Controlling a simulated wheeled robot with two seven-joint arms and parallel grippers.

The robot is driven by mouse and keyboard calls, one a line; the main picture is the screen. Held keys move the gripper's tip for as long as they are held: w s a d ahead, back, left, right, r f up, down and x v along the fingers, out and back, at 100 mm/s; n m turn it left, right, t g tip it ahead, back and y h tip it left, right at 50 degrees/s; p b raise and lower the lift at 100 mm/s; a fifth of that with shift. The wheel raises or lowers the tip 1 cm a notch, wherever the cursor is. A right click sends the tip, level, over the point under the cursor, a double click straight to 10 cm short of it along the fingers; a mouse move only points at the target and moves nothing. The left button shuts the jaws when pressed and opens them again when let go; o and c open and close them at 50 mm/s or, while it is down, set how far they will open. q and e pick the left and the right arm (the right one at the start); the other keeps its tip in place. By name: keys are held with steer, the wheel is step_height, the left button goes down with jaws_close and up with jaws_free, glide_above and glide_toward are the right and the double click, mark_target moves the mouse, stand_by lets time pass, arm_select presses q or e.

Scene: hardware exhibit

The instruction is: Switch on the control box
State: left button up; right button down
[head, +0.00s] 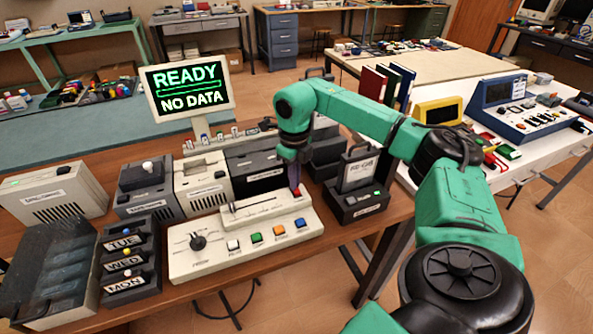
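The control box (215,247) is a long beige panel on the wooden table. It has a black knob (198,242) at its left, a row of white, green, orange and blue buttons, and a raised back part with a slot. A small red part (297,191) shows at the right end of that raised part. My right gripper (295,180) points down right at this red part; whether it touches it I cannot tell. Its fingers look narrow and close together, and their gap is hidden. My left gripper is not in view.
A screen (187,88) behind reads "READY" and "NO DATA". Grey and black boxes crowd behind the control box. A rack of day-labelled blocks (128,262) stands at its left, a black labelled device (354,190) at its right. A narrow table strip in front is clear.

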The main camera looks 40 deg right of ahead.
steer(key=shift+s, duration=0.1)
step_height(320, 180, up, 7)
steer(key=p, duration=0.6)
steer(key=shift+p, duration=0.3)
steer(key=shift+f, duration=0.1)
